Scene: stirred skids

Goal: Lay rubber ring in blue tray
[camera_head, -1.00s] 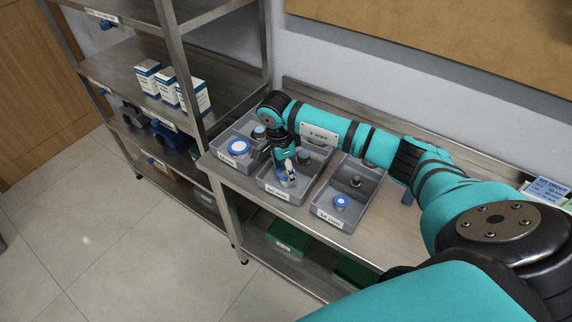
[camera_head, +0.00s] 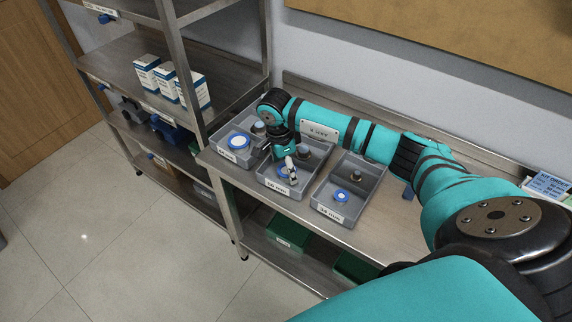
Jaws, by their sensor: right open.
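Three open grey bins stand on the steel bench. I cannot tell from this view which is the rubber ring. No blue tray can be made out with certainty. My left gripper is out of view.
Small dark cylindrical pieces (camera_head: 355,176) sit at the back of the bins. A steel rack on the left holds white-and-blue boxes (camera_head: 147,75) and blue bins (camera_head: 166,130). Green bins (camera_head: 287,232) lie under the bench. My right arm spans the bench's back.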

